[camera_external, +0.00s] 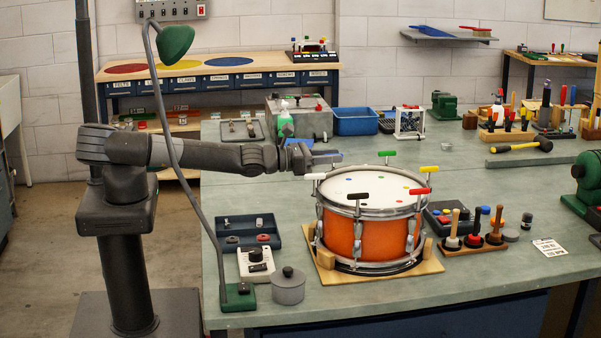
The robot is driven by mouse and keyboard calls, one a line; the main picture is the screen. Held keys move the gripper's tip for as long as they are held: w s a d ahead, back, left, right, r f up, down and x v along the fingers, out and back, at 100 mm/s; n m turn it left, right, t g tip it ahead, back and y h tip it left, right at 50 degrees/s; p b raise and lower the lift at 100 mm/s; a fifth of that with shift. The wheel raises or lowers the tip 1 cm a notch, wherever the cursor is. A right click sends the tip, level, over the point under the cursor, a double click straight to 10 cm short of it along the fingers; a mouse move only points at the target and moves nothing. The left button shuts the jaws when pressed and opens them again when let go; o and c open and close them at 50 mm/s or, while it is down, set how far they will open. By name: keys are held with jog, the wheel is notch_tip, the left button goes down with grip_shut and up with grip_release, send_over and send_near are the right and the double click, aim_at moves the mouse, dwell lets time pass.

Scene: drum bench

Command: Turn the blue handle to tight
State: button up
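An orange drum (362,234) with a white head (368,188) and metal rims stands upright on a wooden base (325,268) on the bench. T-shaped handles stand around its top rim: green (387,154), yellow (428,169), red (415,192), black (358,197) and white (315,177). A small bluish bar (327,153) shows at the back left of the rim, at my gripper's tip; it appears to be the blue handle. My gripper (322,158) reaches in level from the left at that spot. Its fingers overlap the bar, so contact and opening cannot be made out.
A green desk lamp (176,42) on a thin curved stem stands in front of my arm. A grey lidded pot (288,286) and a blue tray (247,232) lie left of the drum. Mallets (473,232) stand right of it. A blue bin (356,121) is behind.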

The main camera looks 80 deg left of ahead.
jog(key=shift+w, duration=1.5)
jog(key=shift+c, duration=0.3)
grip_shut()
